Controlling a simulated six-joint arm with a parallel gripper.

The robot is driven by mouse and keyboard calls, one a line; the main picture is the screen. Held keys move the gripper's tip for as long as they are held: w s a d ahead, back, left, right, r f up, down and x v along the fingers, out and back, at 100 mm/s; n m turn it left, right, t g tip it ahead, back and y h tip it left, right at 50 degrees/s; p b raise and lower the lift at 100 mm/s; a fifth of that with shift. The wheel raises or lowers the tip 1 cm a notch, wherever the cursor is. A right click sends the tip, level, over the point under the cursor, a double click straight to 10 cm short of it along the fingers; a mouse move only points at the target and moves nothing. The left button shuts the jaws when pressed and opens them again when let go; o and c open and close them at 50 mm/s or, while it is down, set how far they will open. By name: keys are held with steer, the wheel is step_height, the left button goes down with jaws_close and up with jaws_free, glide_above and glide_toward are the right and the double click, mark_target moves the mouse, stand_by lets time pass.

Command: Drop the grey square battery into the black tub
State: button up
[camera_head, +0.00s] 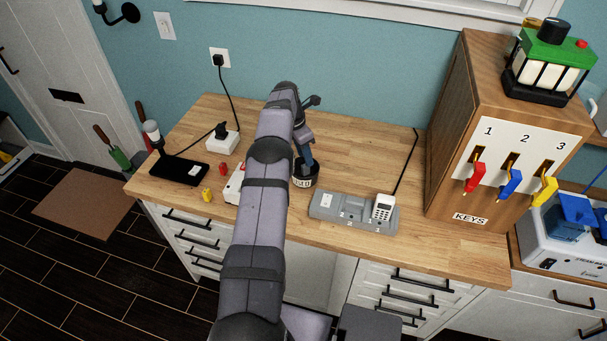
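The black tub (314,177) stands on the wooden counter, right of my arm, with a white label on its front; the label is only partly readable. My arm reaches up over the counter and its wrist bends down behind the tub. My gripper (308,162) points down at the tub's mouth, with its lower end over or inside the rim; I cannot tell which. Its fingertips are too small and hidden to show whether it is open or holds anything. I cannot pick out the grey square battery for certain.
A grey dock (331,213) with a white handset (384,207) sits right of the tub. A wooden key cabinet (447,135) bounds the right. A black tablet-like slab (179,169), white adapter (222,144), yellow piece (207,195) and red piece (222,169) lie left. Back-centre counter is clear.

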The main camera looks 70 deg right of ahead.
stand_by(0.3)
steer(key=b+v, duration=0.3)
steer(key=v, duration=0.4)
steer(key=shift+r, duration=0.15)
stand_by(0.4)
